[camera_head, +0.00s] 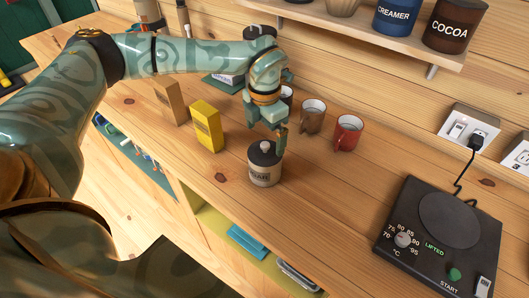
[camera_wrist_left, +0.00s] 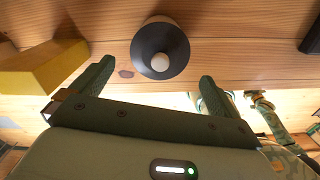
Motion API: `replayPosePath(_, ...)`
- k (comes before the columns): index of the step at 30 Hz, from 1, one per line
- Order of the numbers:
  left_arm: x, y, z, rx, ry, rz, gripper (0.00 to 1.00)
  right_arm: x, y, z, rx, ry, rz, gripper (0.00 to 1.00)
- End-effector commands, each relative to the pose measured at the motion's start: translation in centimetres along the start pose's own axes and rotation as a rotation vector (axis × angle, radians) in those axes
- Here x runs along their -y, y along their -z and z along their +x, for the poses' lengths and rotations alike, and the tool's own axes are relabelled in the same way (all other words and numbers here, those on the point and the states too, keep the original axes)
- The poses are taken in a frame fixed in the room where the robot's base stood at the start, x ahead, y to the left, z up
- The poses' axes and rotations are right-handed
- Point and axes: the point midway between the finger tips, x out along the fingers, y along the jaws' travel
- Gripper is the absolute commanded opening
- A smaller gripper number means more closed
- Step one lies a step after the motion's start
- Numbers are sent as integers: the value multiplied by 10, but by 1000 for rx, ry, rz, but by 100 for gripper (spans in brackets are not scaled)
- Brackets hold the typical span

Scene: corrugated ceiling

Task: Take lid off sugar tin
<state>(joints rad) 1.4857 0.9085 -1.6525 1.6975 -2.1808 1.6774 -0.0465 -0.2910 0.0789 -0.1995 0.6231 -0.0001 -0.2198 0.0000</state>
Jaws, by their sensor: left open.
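The sugar tin (camera_head: 265,176) stands upright on the wooden counter, a cream body with a partly readable dark label. Its black lid (camera_head: 262,152) with a pale round knob (camera_head: 265,146) sits on top. My left gripper (camera_head: 279,142) is open and empty, just above and beside the lid on its far side, pointing down. In the left wrist view the lid (camera_wrist_left: 150,40) and knob (camera_wrist_left: 160,62) show from above, between and beyond the open fingers, apart from them. My right gripper is not in view.
A yellow box (camera_head: 207,126) and a brown box (camera_head: 169,103) stand left of the tin. A brown mug (camera_head: 312,117) and a red mug (camera_head: 347,134) stand behind it to the right. A black hot plate (camera_head: 440,235) is at the right. The counter between tin and hot plate is clear.

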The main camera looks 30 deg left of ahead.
Motion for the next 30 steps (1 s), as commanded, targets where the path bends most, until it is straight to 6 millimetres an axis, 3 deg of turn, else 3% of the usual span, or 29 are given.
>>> replayPosePath(7,0,1,41,-3,0,0,100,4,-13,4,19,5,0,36)
replayPosePath(16,0,1,48,0,-1,1,100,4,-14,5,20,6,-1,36)
replayPosePath(17,0,1,48,0,-1,1,97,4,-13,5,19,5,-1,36)
replayPosePath(21,0,1,48,-1,0,1,64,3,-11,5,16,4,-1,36)
replayPosePath(30,0,0,48,0,0,0,64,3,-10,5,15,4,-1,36)
